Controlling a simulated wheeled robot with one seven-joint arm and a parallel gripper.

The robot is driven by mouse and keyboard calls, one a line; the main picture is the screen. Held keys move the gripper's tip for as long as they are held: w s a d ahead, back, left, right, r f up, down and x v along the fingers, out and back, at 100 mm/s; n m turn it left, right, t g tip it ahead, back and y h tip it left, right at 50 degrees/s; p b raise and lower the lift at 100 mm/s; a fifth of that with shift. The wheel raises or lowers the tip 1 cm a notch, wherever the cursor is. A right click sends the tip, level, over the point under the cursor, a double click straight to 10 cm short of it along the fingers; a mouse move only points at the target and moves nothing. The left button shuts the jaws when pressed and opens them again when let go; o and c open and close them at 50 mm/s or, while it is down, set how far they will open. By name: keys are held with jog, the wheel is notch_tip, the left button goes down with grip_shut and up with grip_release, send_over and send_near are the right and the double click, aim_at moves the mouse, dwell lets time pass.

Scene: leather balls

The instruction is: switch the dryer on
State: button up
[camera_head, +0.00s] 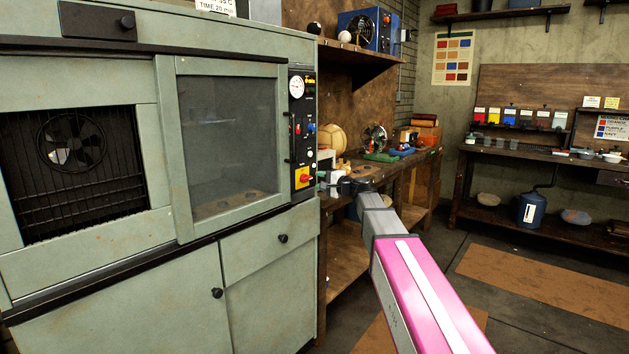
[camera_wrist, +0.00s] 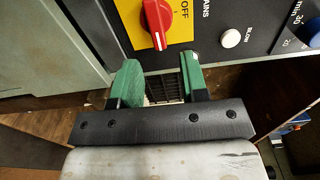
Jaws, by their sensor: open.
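The dryer (camera_head: 140,180) is a pale green cabinet at the left of the head view. Its black control panel (camera_head: 302,130) runs down its right side, with a dial, small knobs and a red rotary switch (camera_head: 303,177) on a yellow plate at the bottom. The wrist view shows this red switch (camera_wrist: 157,18) close up, beside the words OFF and MAINS. My gripper (camera_wrist: 161,72) has its two green fingers apart with nothing between them. In that picture the fingertips lie just below the switch, not around it. In the head view my gripper (camera_head: 328,180) is beside the panel's lower end.
A white BLOW button (camera_wrist: 231,38) and a blue knob (camera_wrist: 312,33) lie right of the switch in the wrist view. A cluttered wooden workbench (camera_head: 390,168) stands right of the dryer. A second bench (camera_head: 540,157) is at the far right, with open floor in front.

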jog(key=v, duration=0.6)
jog(key=shift+s+d, duration=0.15)
jog(key=shift+d, duration=0.1)
jog(key=s+d+f+n+g+h, duration=0.15)
jog(key=s+f, duration=0.25)
jog(key=f, duration=0.4)
jog(key=s+f+n+g+h, duration=0.1)
jog(key=s+f+g+h, duration=0.2)
jog(key=f, duration=0.5)
jog(key=s+d+f+n+g+h, duration=0.1)
jog(key=s+f+n+h, duration=0.1)
jog(key=s+f, duration=0.55)
jog(key=s+d+f+n+g+h, duration=0.1)
jog(key=s+d+f+g+h, duration=0.1)
jog(key=s+d+f+h, duration=0.2)
jog(key=s+d+f+n+g+h, duration=0.2)
jog(key=s+d+f, duration=0.5)
jog(key=s+f, duration=0.4)
jog(key=shift+d+f+g+h, duration=0.2)
jog(key=shift+f+g+h, duration=0.55)
jog(key=shift+f+h, duration=0.15)
